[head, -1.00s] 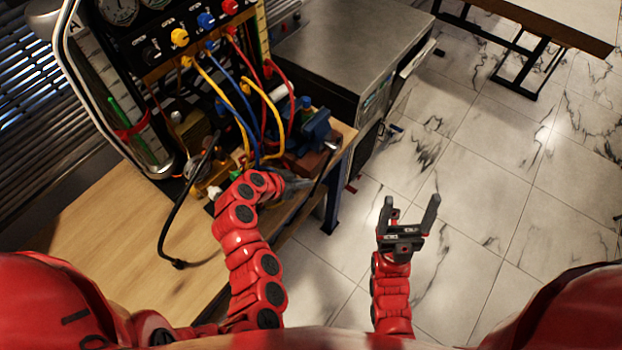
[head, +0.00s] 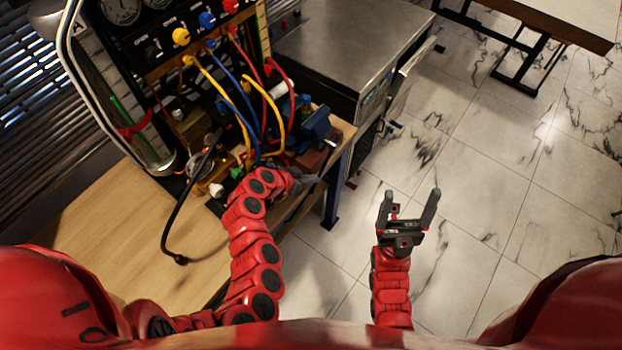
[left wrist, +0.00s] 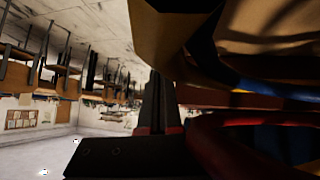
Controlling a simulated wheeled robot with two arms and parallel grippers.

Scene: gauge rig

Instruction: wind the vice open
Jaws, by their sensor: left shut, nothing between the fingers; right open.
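The blue vice (head: 316,124) sits near the right front corner of the wooden bench (head: 120,225), beside the gauge rig. My left gripper (head: 306,183) is shut and empty, just in front of the vice at the bench's edge. My left arm and the hoses crowd this spot, and I cannot tell whether the fingers touch the vice or its handle. In the left wrist view the dark fingers (left wrist: 160,105) show close together, with blurred red and blue shapes beside them. My right gripper (head: 410,212) is open and empty over the floor, away from the bench.
Yellow, blue and red hoses (head: 282,100) loop from the rig's panel down close to the vice. A metal-topped cabinet (head: 345,40) stands behind. The tiled floor (head: 480,200) at right is clear.

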